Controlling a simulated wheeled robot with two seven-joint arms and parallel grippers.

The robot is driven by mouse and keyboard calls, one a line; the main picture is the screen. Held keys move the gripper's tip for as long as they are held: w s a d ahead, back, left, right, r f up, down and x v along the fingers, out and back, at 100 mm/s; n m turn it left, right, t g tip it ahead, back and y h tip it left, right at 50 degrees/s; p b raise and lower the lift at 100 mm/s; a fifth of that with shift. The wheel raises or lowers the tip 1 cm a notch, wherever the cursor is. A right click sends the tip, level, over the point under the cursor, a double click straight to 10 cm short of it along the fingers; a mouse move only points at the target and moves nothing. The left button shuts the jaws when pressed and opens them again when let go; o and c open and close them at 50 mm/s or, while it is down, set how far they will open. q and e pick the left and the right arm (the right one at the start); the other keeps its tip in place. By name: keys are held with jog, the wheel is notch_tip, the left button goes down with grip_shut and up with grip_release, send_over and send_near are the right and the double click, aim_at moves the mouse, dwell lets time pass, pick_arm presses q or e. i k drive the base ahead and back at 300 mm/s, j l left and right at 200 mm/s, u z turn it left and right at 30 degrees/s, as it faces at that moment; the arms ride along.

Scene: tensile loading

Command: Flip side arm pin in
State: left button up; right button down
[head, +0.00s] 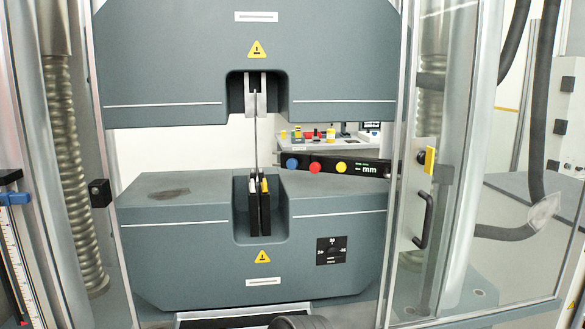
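The black side arm (330,165) reaches leftward from the right column of the testing machine. It carries blue, red and yellow round buttons and a small display reading "mm". Its left end is close to a thin upright specimen (256,135). I cannot tell whether they touch. The specimen runs from the upper grip (248,97) down to the black lower grip jaws (253,215). I cannot make out a separate pin on the side arm. Neither of my grippers shows in the head view.
A transparent door (490,190) with a black handle (423,220) stands at the right. The grey upper crosshead (170,60) and lower block (170,250) face me. A black dial (331,250) is on the lower block. A bench (320,143) with small items is behind.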

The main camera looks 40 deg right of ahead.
aim_at(314, 167)
jog(key=z, duration=0.8)
